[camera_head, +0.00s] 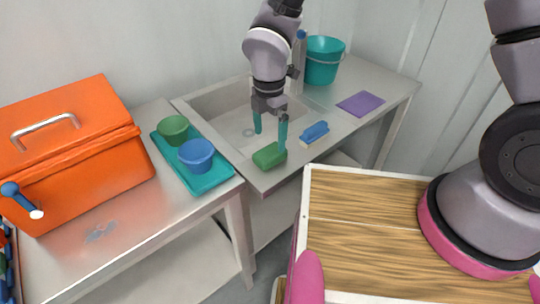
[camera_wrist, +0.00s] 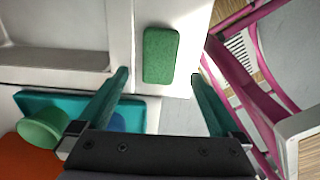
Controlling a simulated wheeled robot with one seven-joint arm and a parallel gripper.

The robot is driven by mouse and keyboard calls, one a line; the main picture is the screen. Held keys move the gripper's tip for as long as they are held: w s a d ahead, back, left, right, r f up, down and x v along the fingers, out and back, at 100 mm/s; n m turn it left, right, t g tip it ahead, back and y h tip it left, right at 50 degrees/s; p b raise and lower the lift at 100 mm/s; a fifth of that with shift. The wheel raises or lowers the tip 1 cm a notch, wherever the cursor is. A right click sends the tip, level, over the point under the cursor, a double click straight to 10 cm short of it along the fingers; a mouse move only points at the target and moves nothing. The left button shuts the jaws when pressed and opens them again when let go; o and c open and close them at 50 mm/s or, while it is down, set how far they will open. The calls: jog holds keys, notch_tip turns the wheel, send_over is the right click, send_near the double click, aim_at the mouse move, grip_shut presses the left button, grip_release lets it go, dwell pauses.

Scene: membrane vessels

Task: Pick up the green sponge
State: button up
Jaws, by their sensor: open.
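The green sponge (camera_head: 269,156) lies flat on the front rim of the steel sink counter. In the wrist view the sponge (camera_wrist: 160,55) is a green block, ahead of my fingertips and between their lines. My gripper (camera_head: 270,138) has teal fingers and is over the sponge in the head view, with one finger overlapping its right edge there. In the wrist view my gripper (camera_wrist: 159,74) is open and empty, with a wide gap between the fingers. I cannot tell the exact height of the fingertips above the sponge.
A teal tray (camera_head: 221,185) with a green cup (camera_head: 173,130) and a blue cup (camera_head: 196,154) is left.

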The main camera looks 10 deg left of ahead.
aim_at(270, 151)
jog(key=f, duration=0.6)
jog(key=shift+w+f, duration=0.2)
jog(key=shift+f, duration=0.2)
jog(key=c, duration=1.5)
notch_tip(270, 151, up, 10)
jog(key=shift+r, duration=0.1)
